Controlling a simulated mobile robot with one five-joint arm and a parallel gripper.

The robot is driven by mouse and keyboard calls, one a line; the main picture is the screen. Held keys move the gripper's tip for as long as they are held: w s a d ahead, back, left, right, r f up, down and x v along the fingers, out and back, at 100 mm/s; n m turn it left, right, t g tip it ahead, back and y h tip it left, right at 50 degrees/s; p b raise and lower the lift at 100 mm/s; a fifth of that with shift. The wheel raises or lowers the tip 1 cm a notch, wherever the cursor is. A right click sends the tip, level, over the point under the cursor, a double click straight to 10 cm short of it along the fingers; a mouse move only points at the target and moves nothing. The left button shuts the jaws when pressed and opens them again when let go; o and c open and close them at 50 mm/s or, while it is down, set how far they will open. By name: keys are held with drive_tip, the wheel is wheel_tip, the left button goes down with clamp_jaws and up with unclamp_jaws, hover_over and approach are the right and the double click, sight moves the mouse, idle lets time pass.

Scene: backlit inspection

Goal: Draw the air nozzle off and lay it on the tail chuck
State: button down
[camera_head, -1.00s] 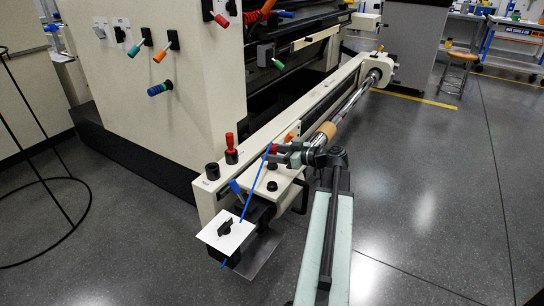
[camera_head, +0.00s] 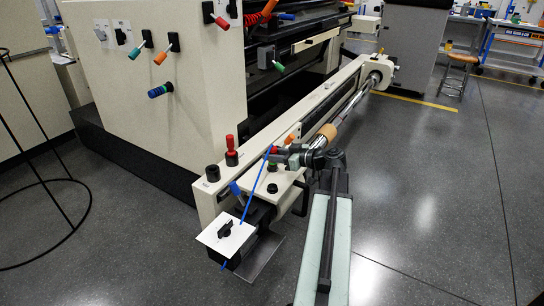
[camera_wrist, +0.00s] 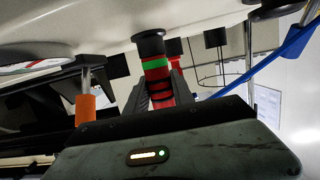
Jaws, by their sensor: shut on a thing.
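My gripper (camera_head: 281,155) is over the near end of the long cream machine rail. In the wrist view, its two dark fingers (camera_wrist: 158,90) are closed on the red body of a fitting with a green band and a black cap, which I take to be the air nozzle (camera_wrist: 155,67). Its black cap is up against or close to a pale surface. A red tip (camera_head: 273,149) shows at the gripper in the head view. I cannot tell for certain which part is the tail chuck.
A red-topped black knob (camera_head: 231,150) stands on the rail.

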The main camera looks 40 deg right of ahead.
drive_tip(key=c, duration=1.9)
unclamp_jaws()
clamp_jaws()
drive_tip(key=shift+r, duration=0.15)
drive_tip(key=shift+r+p, duration=5.4)
drive_tip(key=shift+p, duration=0.15)
